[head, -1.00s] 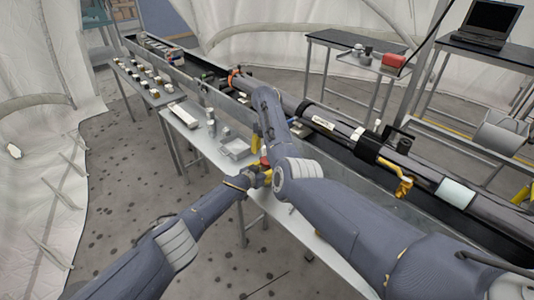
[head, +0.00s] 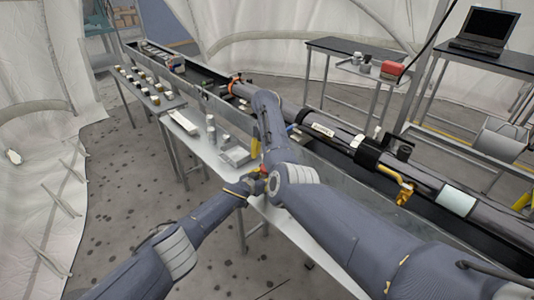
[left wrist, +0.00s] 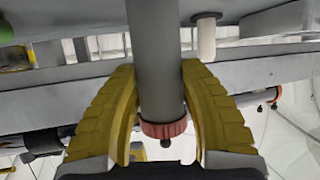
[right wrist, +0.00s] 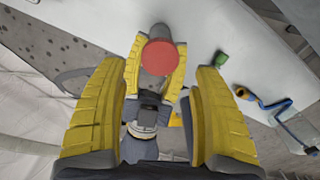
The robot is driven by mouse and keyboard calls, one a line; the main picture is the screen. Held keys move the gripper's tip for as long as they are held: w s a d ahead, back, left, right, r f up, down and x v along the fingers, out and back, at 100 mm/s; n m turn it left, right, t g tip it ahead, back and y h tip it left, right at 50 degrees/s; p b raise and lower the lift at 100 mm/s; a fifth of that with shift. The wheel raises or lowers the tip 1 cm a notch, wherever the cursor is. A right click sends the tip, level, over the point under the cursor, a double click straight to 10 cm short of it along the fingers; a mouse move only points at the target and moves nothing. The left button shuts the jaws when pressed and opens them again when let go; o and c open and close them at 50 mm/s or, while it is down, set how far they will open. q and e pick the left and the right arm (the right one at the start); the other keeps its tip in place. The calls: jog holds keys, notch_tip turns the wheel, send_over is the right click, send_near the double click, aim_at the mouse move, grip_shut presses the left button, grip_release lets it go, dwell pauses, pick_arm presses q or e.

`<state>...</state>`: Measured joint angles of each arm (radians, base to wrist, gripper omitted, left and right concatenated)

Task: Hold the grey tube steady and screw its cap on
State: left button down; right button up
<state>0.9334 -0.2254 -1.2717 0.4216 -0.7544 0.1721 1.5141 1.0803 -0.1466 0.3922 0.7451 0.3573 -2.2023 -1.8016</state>
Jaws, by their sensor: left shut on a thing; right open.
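The grey tube (left wrist: 155,60) stands between the yellow fingers of my left gripper (left wrist: 160,85), which is shut on it. A red cap (right wrist: 160,57) covers one end of the tube and shows as a red band in the left wrist view (left wrist: 164,129). I cannot tell how tightly it sits. My right gripper (right wrist: 158,68) is open, with its fingers spread either side of the red cap and apart from it. In the head view my left gripper (head: 257,181) is low by the table, and my right gripper (head: 255,149) is just above, partly hidden by my right arm.
A white table (head: 205,151) carries a tray (head: 236,155), a white box (head: 183,122) and small bottles (head: 211,130). A long trough with a dark tube assembly (head: 425,185) runs behind. Side tables hold a laptop (head: 485,28) and a red box (head: 392,69).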

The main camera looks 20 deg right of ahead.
jog(key=shift+f, duration=3)
jog(key=shift+c, duration=0.4)
jog(key=c, duration=1.3)
jog(key=o, duration=1.3)
jog(key=shift+r, duration=2.3)
jog(key=o, duration=0.6)
jog(key=shift+r, duration=0.1)
